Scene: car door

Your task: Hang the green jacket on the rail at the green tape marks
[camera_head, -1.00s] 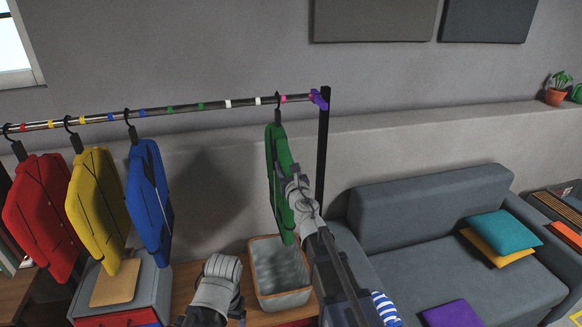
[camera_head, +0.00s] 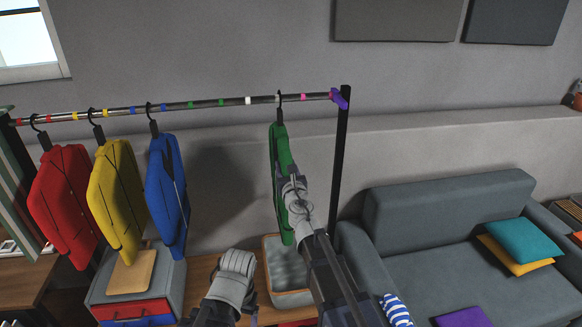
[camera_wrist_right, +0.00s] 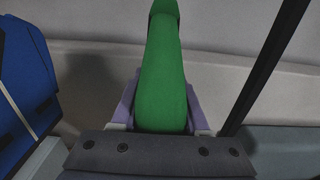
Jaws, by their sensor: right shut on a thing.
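The green jacket (camera_head: 279,150) is upright on a dark hanger, with its hook at the rail (camera_head: 215,103) near the right end, between a white mark and a pink mark. I cannot tell whether the hook rests on the rail. The green tape marks (camera_head: 206,103) are further left, between the blue and white marks. My right gripper (camera_head: 292,185) is shut on the green jacket, which also fills the middle of the right wrist view (camera_wrist_right: 163,75). My left gripper (camera_head: 236,270) is low in front of the rail; its fingertips do not show clearly.
Red (camera_head: 62,205), yellow (camera_head: 117,200) and blue (camera_head: 167,195) jackets hang on the left part of the rail. A grey-lined bin (camera_head: 288,275) stands below the green jacket. A black post (camera_head: 341,165) bounds the rail at right, beside a grey sofa (camera_head: 450,215).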

